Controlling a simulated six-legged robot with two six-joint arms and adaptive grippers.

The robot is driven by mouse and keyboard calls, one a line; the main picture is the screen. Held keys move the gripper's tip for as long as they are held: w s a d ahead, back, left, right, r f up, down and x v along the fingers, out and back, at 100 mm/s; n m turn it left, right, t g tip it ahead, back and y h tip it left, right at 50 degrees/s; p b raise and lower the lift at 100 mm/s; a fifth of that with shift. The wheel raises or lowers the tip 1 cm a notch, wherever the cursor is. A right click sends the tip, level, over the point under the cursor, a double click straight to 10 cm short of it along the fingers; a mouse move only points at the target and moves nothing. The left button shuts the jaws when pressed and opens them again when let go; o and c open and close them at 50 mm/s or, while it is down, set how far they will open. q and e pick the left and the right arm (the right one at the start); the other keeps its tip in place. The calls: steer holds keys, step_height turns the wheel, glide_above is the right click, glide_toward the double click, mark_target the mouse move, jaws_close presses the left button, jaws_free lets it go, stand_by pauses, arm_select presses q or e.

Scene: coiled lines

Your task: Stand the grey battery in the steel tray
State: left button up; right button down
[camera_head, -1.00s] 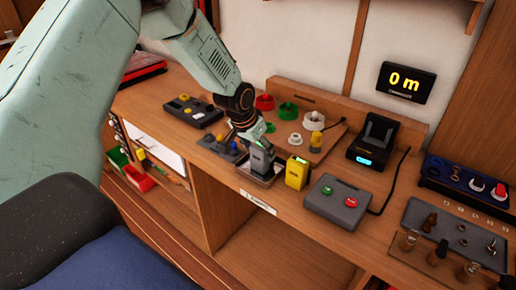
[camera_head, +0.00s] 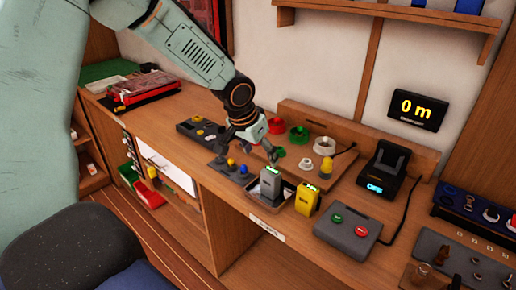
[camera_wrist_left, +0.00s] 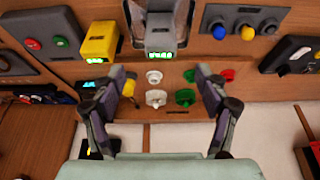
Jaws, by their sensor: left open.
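The grey battery (camera_head: 271,182) stands upright in the steel tray (camera_head: 261,203), its green lights showing on top. In the left wrist view the grey battery (camera_wrist_left: 160,32) is near the top middle, with part of the tray around it. My left gripper (camera_head: 252,150) is open and empty, above and behind the battery, apart from it. My right gripper is not in view.
A yellow battery (camera_head: 307,199) stands just right of the tray. A grey box with red and green buttons (camera_head: 347,229) and a black charger (camera_head: 383,172) are further right. Panels with coloured knobs (camera_head: 229,168) lie left. Coloured spools (camera_head: 299,135) stand behind.

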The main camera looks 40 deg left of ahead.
arm_select(q)
steer(key=s+d+f+g+h, duration=0.2)
steer(key=s+d+f+g, duration=0.1)
steer(key=s+d+f, duration=1.2)
steer(key=s+f+y, duration=0.1)
steer(key=s+f, duration=0.3)
steer(key=s, duration=0.6)
steer(key=s+a+f+n+g+y, duration=0.1)
steer(key=s+f, duration=0.3)
steer(key=s, duration=0.5)
steer(key=shift+s+f, duration=0.3)
steer(key=shift+s, duration=0.1)
step_height(320, 180, down, 15)
steer(key=b, duration=1.4)
steer(key=shift+r+b, duration=0.2)
steer(key=shift+b, duration=0.1)
